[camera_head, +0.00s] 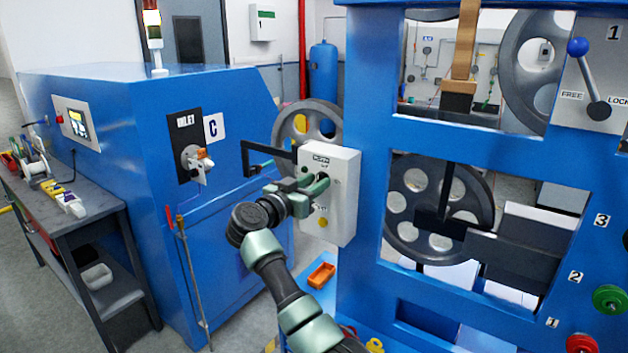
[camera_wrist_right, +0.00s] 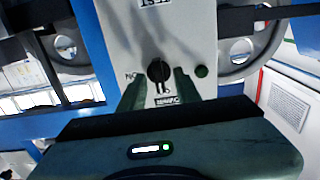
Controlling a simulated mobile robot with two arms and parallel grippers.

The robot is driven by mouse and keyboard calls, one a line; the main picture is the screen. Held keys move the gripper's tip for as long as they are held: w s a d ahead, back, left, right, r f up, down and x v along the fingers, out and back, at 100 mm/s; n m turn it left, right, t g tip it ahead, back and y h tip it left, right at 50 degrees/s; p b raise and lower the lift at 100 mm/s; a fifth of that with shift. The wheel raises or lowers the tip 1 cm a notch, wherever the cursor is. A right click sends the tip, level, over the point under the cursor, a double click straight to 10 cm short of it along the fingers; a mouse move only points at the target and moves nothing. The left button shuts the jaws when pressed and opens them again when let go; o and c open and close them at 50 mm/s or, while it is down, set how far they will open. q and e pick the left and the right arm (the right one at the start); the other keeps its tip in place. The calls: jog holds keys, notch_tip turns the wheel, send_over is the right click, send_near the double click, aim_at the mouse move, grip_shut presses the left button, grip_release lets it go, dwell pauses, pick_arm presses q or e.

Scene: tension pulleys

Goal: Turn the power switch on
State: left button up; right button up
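A pale grey control box (camera_head: 343,218) is mounted on the left side of the blue frame. In the right wrist view the box face (camera_wrist_right: 185,35) appears upside down. A black rotary switch knob (camera_wrist_right: 158,70) sits on it, with small lettering beside it. The two fingers of my right gripper (camera_wrist_right: 160,88) are apart, one on either side of the knob's lower part. I cannot tell whether they touch it. My left gripper is not in view.
A green button (camera_wrist_right: 202,71) lies close beside the right finger. A black bracket (camera_head: 262,150) runs left from the box. A large blue machine (camera_head: 225,240) stands left, and the blue frame (camera_head: 365,120) with grey pulleys (camera_head: 440,205) stands right.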

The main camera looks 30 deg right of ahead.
jog(key=shift+d, duration=0.1)
grip_shut()
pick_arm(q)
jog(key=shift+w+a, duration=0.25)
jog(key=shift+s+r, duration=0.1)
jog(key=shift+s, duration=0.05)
pick_arm(e)
jog(key=shift+m, duration=0.3)
pick_arm(q)
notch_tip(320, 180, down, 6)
jog(key=b, duration=0.5)
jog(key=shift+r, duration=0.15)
pick_arm(e)
jog(key=m, duration=1.7)
jog(key=shift+s+d+f, duration=0.1)
jog(key=shift+s+f, duration=0.1)
jog(key=shift+f, duration=0.1)
pick_arm(q)
jog(key=shift+b, duration=0.35)
pick_arm(e)
jog(key=shift+m, duration=0.4)
